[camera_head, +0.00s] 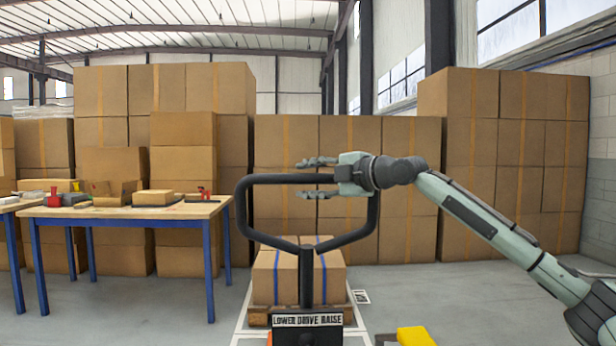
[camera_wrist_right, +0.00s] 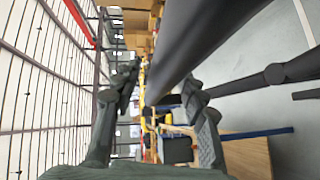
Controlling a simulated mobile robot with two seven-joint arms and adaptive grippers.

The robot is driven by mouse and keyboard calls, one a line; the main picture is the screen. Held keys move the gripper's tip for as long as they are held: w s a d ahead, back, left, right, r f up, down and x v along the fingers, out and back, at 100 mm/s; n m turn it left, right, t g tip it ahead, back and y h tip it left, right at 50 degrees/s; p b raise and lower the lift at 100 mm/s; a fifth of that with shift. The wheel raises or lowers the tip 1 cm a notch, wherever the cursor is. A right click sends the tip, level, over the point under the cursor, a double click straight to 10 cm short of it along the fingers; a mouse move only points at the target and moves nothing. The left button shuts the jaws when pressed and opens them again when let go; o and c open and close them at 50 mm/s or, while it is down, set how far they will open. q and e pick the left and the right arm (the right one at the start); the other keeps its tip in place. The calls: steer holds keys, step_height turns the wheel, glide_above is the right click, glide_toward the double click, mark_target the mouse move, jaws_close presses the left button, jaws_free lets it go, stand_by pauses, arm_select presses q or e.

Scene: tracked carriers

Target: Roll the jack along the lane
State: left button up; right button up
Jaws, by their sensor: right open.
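The jack's black loop handle (camera_head: 272,179) stands upright in the middle of the head view. Its post runs down to a plate (camera_head: 307,320) reading "LOWER DRIVE RAISE". Behind the plate, a strapped carton load (camera_head: 331,275) sits on a wooden pallet (camera_head: 257,316). My right gripper (camera_head: 303,179) is open at the handle's top bar, one finger above it and one below. In the right wrist view the dark handle bar (camera_wrist_right: 205,45) passes close by the open fingers (camera_wrist_right: 160,76); contact cannot be told. My left gripper is not in view.
White lane lines (camera_head: 241,318) run on the floor beside the pallet. A workbench with blue legs (camera_head: 130,212) stands at the left. Tall carton stacks (camera_head: 395,190) line the back. A yellow object (camera_head: 416,336) is at the bottom right.

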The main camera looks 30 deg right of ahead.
steer(key=shift+w, duration=0.1)
jaws_close()
stand_by(0.5)
